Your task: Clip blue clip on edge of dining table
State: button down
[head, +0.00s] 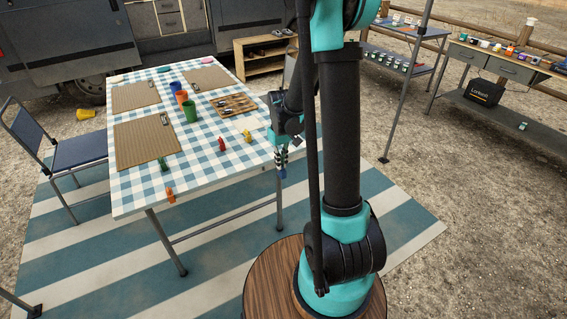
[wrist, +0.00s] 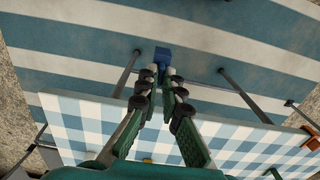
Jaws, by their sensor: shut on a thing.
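My gripper (head: 281,160) is at the right end of the dining table's near edge, pointing down. In the wrist view, its fingertips (wrist: 163,72) are shut on the blue clip (wrist: 162,54). The clip also shows below the fingers in the head view (head: 282,173). The dining table (head: 205,165) has a blue-and-white checked top. In the wrist view, the tabletop (wrist: 90,115) lies under the fingers and the clip shows past its edge, over the striped rug. I cannot tell whether the clip touches the table.
An orange clip (head: 170,195) is on the near table edge. A red clip (head: 222,144) and a yellow clip (head: 247,135) stand on the top. Clipboards (head: 147,138), cups (head: 190,110) and a wooden tray (head: 234,104) are farther back. A chair (head: 70,152) stands left.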

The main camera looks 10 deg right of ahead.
aim_at(268, 158)
jog(key=shift+w+a+f, duration=0.3)
jog(key=shift+w, duration=0.6)
jog(key=shift+w+a+f, duration=0.3)
jog(key=shift+w+a, duration=0.05)
jog(key=shift+w, duration=0.6)
jog(key=shift+w+a+f, duration=0.3)
jog(key=shift+w, duration=0.6)
jog(key=shift+w+a, duration=0.25)
jog(key=shift+w, duration=0.4)
jog(key=shift+w+a, duration=0.2)
jog(key=shift+w, duration=0.45)
jog(key=shift+w+a, duration=0.1)
jog(key=shift+w, duration=0.25)
jog(key=shift+w+a, duration=0.2)
jog(key=shift+w, duration=0.45)
jog(key=c, duration=1.6)
grip_release()
jog(key=shift+r, duration=0.1)
